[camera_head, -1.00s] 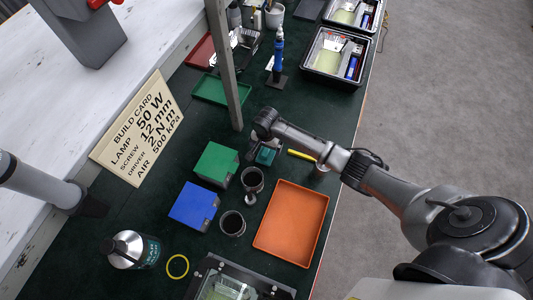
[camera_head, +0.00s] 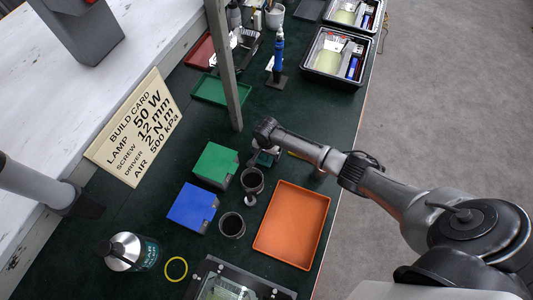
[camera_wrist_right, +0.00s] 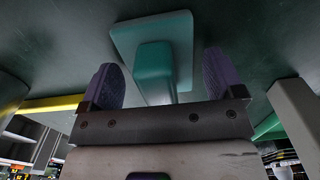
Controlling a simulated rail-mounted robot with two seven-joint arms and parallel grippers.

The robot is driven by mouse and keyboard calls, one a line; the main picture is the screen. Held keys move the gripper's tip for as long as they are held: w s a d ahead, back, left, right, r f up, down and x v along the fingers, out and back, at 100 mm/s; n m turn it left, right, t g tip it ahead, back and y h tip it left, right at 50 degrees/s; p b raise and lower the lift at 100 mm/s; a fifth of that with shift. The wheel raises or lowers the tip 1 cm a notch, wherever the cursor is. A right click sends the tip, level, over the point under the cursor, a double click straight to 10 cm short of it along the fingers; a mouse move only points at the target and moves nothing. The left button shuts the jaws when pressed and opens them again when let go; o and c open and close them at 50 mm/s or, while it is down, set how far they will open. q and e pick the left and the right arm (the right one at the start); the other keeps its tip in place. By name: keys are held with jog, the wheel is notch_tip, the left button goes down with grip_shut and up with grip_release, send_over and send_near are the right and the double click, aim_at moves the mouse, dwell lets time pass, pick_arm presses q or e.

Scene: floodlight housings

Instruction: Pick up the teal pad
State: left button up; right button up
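The teal pad (camera_head: 265,159) lies on the dark green bench mat beside the dark cups, mostly hidden by my right gripper in the head view. In the right wrist view the teal pad (camera_wrist_right: 183,32) shows as a flat square plate with a block-shaped grip (camera_wrist_right: 154,66) on it. My right gripper (camera_wrist_right: 162,82) is open, its two purple-grey fingers on either side of the grip. A gap shows on each side, and nothing is held. In the head view my right gripper (camera_head: 264,150) is at the pad. My left gripper is not in view.
A dark cup (camera_head: 252,180) stands close to the pad. Green (camera_head: 215,164) and blue (camera_head: 193,207) boxes stand left, and an orange tray (camera_head: 292,223) is below. A grey post (camera_head: 224,65) rises behind.

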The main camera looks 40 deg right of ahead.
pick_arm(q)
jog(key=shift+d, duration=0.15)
pick_arm(e)
jog(key=c, duration=0.8)
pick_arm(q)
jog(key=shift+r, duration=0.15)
pick_arm(e)
jog(key=shift+r, duration=0.4)
notch_tip(320, 180, up, 4)
jog(key=shift+s+f+p, duration=0.1)
jog(key=shift+s+p, duration=0.05)
jog(key=shift+p, duration=0.6)
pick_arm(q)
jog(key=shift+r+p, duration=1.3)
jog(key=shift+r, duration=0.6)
pick_arm(e)
jog(key=shift+s+d+r, duration=0.55)
jog(key=shift+s+r, duration=0.5)
jog(key=shift+s, duration=0.8)
jog(key=shift+s+d+r, duration=0.5)
jog(key=shift+s+r, duration=0.6)
jog(key=shift+s, duration=0.7)
jog(key=shift+s+d+r, duration=0.55)
jog(key=shift+s+r, duration=0.5)
jog(key=shift+s, duration=0.8)
